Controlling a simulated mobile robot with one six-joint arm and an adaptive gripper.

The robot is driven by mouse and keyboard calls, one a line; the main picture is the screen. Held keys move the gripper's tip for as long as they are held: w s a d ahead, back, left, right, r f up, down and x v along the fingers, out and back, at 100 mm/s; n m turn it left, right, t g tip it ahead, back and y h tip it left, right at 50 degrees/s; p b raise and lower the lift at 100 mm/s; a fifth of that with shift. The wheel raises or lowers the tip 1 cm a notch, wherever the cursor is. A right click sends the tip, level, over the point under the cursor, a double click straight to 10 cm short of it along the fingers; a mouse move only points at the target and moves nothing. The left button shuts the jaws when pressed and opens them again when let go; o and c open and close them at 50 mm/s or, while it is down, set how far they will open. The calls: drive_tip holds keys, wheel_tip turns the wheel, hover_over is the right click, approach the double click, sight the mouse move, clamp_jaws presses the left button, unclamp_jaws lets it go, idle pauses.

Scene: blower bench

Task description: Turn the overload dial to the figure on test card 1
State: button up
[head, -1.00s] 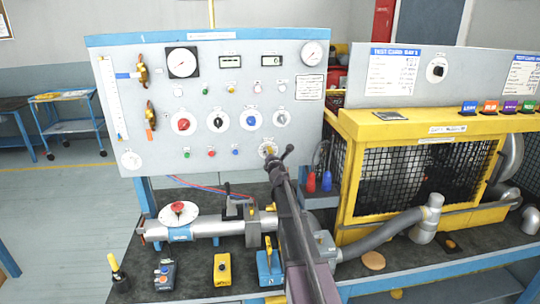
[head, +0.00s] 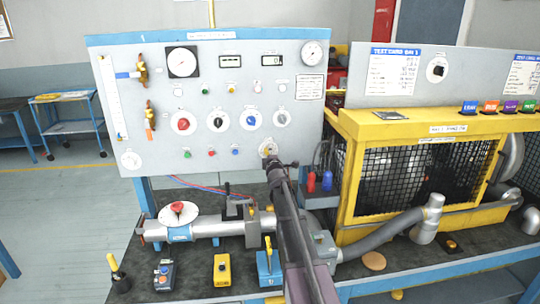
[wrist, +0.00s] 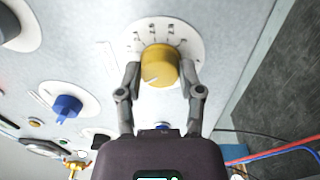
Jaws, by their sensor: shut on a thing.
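The yellow dial (wrist: 161,64) sits on a white round scale plate (wrist: 190,37) in the wrist view. Its figures are too small to read. A pale mark on the knob's face points toward the lower left. My gripper (wrist: 162,72) is shut on this knob, one finger on each side. In the head view my gripper (head: 271,162) is at the panel's lower right and hides part of the dial. Test card 1 (head: 394,72) is on the grey board at the right; its heading shows, but its figures are too small to read.
A yellow mesh cage (head: 400,125) stands right of my arm. A grey pipe (head: 205,227) lies along the bench below.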

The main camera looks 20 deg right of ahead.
drive_tip(key=shift+w+m, duration=0.1)
drive_tip(key=shift+m, duration=0.4)
drive_tip(key=o, duration=1.1)
drive_tip(key=shift+o, duration=0.2)
drive_tip(key=shift+n, duration=0.5)
